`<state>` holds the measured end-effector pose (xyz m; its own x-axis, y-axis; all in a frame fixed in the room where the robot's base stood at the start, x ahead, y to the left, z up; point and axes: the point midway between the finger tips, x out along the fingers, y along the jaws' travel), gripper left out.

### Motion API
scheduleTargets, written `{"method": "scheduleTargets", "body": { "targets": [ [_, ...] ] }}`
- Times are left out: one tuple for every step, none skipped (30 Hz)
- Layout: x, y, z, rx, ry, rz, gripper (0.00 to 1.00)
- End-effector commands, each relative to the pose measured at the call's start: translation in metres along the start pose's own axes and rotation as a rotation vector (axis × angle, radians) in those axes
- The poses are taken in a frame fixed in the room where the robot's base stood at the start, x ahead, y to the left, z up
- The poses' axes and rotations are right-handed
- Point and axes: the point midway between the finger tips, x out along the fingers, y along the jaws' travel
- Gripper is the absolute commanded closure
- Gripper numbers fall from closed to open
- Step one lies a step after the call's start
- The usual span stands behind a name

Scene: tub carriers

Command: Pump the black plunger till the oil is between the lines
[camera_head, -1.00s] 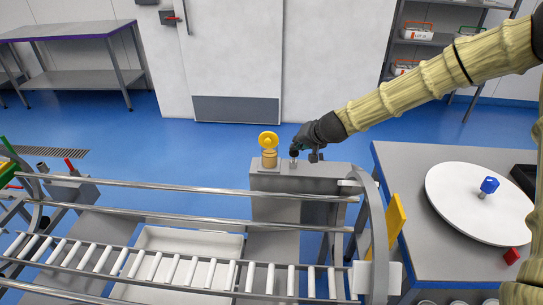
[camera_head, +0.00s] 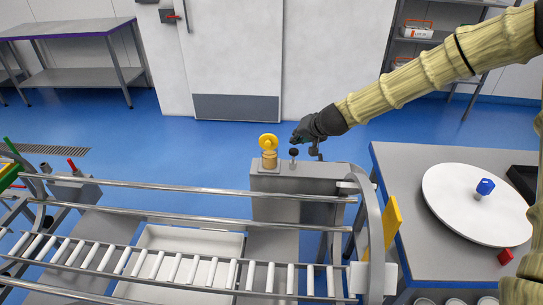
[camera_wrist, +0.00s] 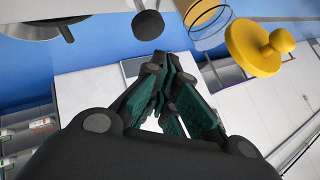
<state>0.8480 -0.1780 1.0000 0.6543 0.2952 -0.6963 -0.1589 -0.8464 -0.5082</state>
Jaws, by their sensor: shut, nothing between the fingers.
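The black plunger (camera_head: 294,153) stands upright on top of the grey box (camera_head: 300,183), its round knob raised on a thin stem. In the wrist view a dark round knob (camera_wrist: 148,25), seemingly the plunger, lies just beyond the fingertips. Beside it stands the oil glass (camera_head: 269,160) with a yellow cap (camera_head: 268,142). The cap (camera_wrist: 258,50) and clear glass (camera_wrist: 210,22) also show in the wrist view, with yellow inside the glass. Its lines and exact oil level cannot be made out. My gripper (camera_head: 297,139) is shut and empty, just above the plunger, seemingly apart from it.
A roller conveyor with metal rails (camera_head: 200,217) runs in front of the box, with a white tub (camera_head: 190,240) below. At right is a table (camera_head: 405,165) with a white round plate (camera_head: 450,205), a blue knob and a red block. Blue floor lies behind the box.

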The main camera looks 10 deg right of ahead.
Motion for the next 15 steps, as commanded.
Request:
{"method": "scheduleTargets", "body": {
  "targets": [
    [-0.005,-0.004,-0.004,-0.001,0.000,0.000,1.00],
    [-0.007,-0.005,-0.005,-0.001,0.000,0.000,1.00],
    [-0.009,-0.006,-0.006,-0.001,0.000,0.001,1.00],
    [-0.010,-0.007,-0.007,-0.001,0.000,0.001,1.00],
    [-0.012,-0.008,-0.008,-0.001,0.000,0.001,1.00],
    [-0.014,-0.010,-0.010,-0.001,0.000,0.001,1.00],
    [-0.015,-0.011,-0.011,-0.001,0.000,0.001,1.00],
    [-0.017,-0.012,-0.012,-0.001,0.000,0.001,1.00],
    [-0.019,-0.013,-0.013,-0.001,0.000,0.001,1.00],
    [-0.020,-0.015,-0.015,-0.001,0.000,0.001,1.00],
    [-0.022,-0.016,-0.016,-0.001,0.000,0.001,1.00],
    [-0.024,-0.017,-0.017,-0.001,0.000,0.001,1.00],
    [-0.025,-0.019,-0.018,-0.001,0.000,0.001,1.00],
    [-0.027,-0.019,-0.019,-0.001,0.000,0.001,1.00],
    [-0.028,-0.020,-0.020,-0.001,0.000,0.001,1.00]
  ]
}}
